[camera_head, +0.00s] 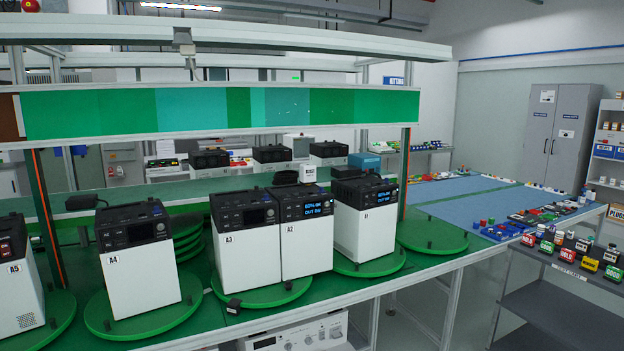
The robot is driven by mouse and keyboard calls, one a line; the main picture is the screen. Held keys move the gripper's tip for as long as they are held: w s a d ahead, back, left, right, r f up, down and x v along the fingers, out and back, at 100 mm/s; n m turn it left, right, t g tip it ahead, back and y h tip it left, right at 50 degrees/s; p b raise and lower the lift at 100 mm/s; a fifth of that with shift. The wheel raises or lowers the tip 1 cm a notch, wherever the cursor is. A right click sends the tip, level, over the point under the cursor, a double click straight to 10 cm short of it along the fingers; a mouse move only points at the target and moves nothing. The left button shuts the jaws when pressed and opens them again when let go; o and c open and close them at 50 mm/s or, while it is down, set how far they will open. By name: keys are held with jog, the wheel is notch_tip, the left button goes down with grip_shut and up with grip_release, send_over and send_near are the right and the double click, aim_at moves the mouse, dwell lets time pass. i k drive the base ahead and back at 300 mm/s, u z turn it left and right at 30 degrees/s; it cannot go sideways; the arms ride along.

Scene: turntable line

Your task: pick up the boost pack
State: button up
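I cannot pick out the boost pack with certainty; no label that I can read names it. Small dark blocks with coloured labels stand in rows on the cart (572,293) at the right. One has a red label (568,256), one a yellow label (590,265) and one a green label (613,272); their lettering is small. A small black block (233,305) sits at the front of the turntable under units A3 and A2. A black block with a cable (81,202) lies behind unit A4. My gripper is not in view.
White units with black tops, A5 (20,290), A4 (142,276), A3 (245,255), A2 (307,249) and A1 (362,236), stand on green turntables along the bench. One turntable (432,236) is empty. A blue mat (465,208) lies behind right. Floor shows between bench and cart.

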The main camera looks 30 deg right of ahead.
aim_at(307, 172)
jog(key=i, duration=0.85)
jog(key=u, duration=0.05)
